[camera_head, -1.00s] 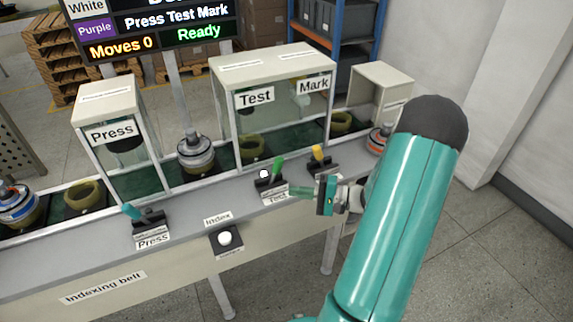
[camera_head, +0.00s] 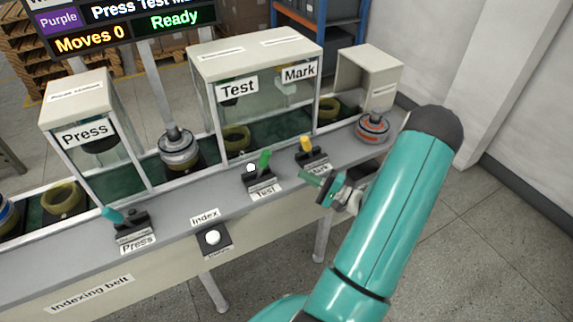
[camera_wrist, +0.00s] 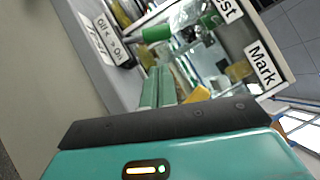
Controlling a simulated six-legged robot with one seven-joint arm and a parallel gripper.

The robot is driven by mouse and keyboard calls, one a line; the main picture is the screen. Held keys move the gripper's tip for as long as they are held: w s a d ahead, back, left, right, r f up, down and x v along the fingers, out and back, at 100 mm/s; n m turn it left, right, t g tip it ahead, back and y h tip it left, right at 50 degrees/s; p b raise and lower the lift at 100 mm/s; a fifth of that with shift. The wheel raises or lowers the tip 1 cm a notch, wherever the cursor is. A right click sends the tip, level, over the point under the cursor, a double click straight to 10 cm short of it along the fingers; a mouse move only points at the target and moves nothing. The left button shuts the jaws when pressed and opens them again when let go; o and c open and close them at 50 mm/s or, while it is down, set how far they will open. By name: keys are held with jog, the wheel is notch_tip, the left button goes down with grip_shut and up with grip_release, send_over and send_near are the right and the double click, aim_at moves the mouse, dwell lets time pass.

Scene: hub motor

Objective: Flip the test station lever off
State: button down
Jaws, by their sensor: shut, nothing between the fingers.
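The green Test lever (camera_head: 264,160) stands on its small black base above the "Test" label (camera_head: 264,191), its handle leaning up and slightly right. A white round lamp (camera_head: 251,168) is beside it. In the wrist view the green handle (camera_wrist: 155,34) shows beyond my fingertips, near an "Off/On" plate (camera_wrist: 112,40). My gripper (camera_head: 305,176) is shut and empty, to the right of the Test lever and just below the Mark lever. Its closed fingers also show in the wrist view (camera_wrist: 158,88). They appear apart from the green handle.
The yellow Mark lever (camera_head: 305,144) is close behind my gripper. The teal Press lever (camera_head: 113,215) and white Index button (camera_head: 212,238) are to the left. A glass Test/Mark housing (camera_head: 255,85) stands behind the levers. A motor (camera_head: 372,129) sits at the right end.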

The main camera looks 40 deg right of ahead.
aim_at(264, 159)
jog(key=x, duration=0.9)
jog(key=shift+w, duration=0.3)
jog(key=shift+w+a+r+n+g, duration=0.1)
jog(key=shift+a+r+n+g, duration=0.2)
jog(key=shift+n, duration=0.2)
jog(key=shift+w+a+r+n+g, duration=0.2)
jog(key=shift+a+r+n+g, duration=0.35)
jog(key=shift+n+g, duration=0.2)
jog(key=n, duration=0.1)
jog(key=a+n+g+h, duration=0.1)
jog(key=shift+w+a+r+n+g, duration=0.1)
jog(key=shift+w+r+n+g, duration=0.05)
jog(key=shift+r+n+g, duration=0.15)
jog(key=shift+w+a+r, duration=0.1)
jog(key=shift+w+a, duration=0.05)
jog(key=shift+a, duration=0.25)
jog(key=shift+w+a+r+n, duration=0.1)
jog(key=shift+a+r+n, duration=0.1)
jog(key=shift+a+n, duration=0.35)
jog(key=shift+w+a+n+g+h, duration=0.15)
jog(key=shift+a+n+g+h, duration=0.15)
jog(key=shift+a+g+h, duration=0.15)
